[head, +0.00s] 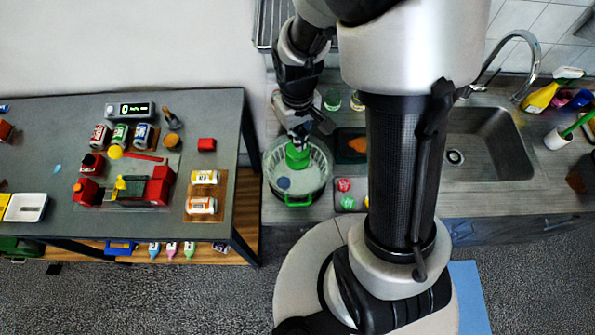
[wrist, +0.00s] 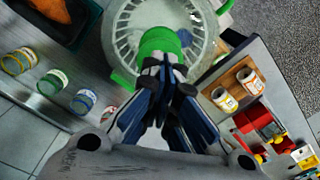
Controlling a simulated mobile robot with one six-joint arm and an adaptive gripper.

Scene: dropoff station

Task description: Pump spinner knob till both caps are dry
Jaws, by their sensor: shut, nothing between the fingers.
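The spinner (head: 310,197) is a pale round basket in a dark bowl with a green handle or rim part, on the counter left of my column. Its green knob (head: 297,155) stands at the middle; the wrist view also shows the knob (wrist: 158,42). My gripper (head: 299,138) is shut with nothing between its fingers, its tips at the top of the knob; in the wrist view the tips (wrist: 163,62) overlap the knob, and I cannot tell if they press. A blue-grey round spot (head: 284,183) shows in the spinner. I cannot make out two caps inside.
A small tray right of the spinner holds a red item (head: 344,185) and a green item (head: 347,202). Clear glasses (head: 332,100) stand behind, beside a dark tray with an orange item (head: 357,145). The sink (head: 480,145) is right. A grey table (head: 225,130) with cans is left.

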